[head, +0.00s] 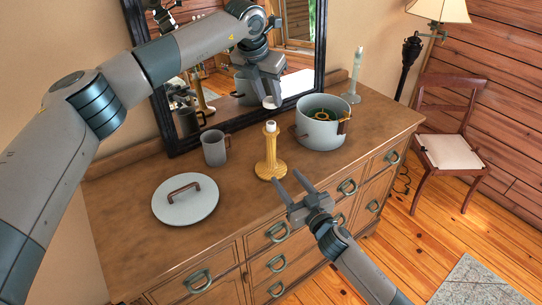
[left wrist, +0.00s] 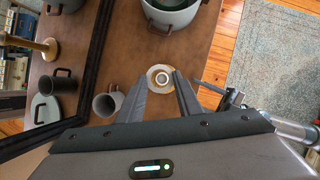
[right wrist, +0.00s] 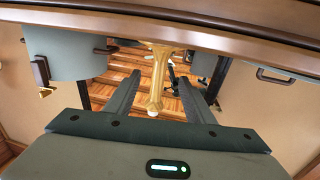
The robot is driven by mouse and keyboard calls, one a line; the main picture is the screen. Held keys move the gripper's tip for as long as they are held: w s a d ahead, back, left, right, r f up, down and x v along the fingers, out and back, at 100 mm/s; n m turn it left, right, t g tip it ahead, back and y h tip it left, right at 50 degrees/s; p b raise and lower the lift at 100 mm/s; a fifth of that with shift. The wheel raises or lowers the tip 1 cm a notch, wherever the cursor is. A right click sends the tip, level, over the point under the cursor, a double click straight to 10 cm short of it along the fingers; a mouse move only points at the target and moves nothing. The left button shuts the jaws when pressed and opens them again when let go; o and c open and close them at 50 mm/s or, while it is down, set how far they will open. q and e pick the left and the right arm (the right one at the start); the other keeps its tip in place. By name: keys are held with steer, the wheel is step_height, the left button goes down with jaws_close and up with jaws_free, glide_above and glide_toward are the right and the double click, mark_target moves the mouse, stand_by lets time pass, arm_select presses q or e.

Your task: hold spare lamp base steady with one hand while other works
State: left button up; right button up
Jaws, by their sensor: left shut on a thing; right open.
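The spare lamp base (head: 270,153) is a yellow turned column with a round foot and white top. It stands upright on the dresser (head: 245,205). My left gripper (head: 269,101) is above it, shut on a small white thing (head: 268,103), perhaps a bulb. In the left wrist view that thing lines up with the lamp base (left wrist: 160,78), so its shape is unclear. My right gripper (head: 292,184) is open and empty, in front of the lamp base and apart from it. The right wrist view shows the base (right wrist: 156,85) upside down between the fingers.
A grey pot (head: 320,130) stands right of the lamp base, a grey mug (head: 214,148) left of it. A round lid (head: 185,203) lies at the front left. A candle (head: 356,70) stands behind the pot. A mirror (head: 157,75) backs the dresser.

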mark_target(273, 161)
steer(key=x, duration=1.1)
steer(key=shift+w+a, duration=0.15)
steer(key=shift+w, duration=0.2)
steer(key=shift+c, duration=0.7)
jaws_close()
